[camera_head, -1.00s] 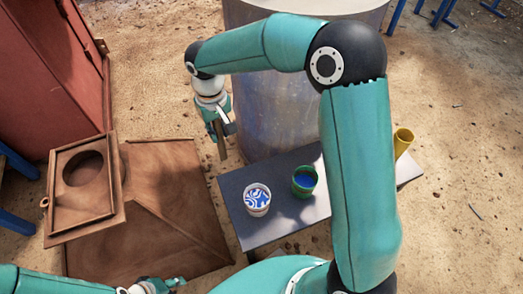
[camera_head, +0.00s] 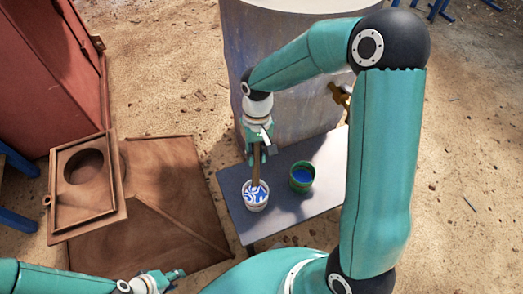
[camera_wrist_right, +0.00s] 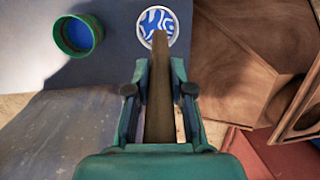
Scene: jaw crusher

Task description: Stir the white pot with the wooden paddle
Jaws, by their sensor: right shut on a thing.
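The white pot (camera_head: 256,203), with swirled blue and white contents, stands on the grey table near its left end. It also shows at the top of the right wrist view (camera_wrist_right: 154,14). My right gripper (camera_head: 257,152) is shut on the wooden paddle (camera_head: 256,172), above the far side of the pot. The paddle points down, and its lower end overlaps the pot in both views. I cannot tell whether the tip touches the contents. My left gripper (camera_head: 168,279) is low at the bottom left, away from the pot; its jaw opening is unclear.
A green pot (camera_head: 302,178) with blue contents stands just right of the white pot on the grey table (camera_head: 285,218). A large grey drum (camera_head: 290,75) stands behind. My right arm covers the table's right end.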

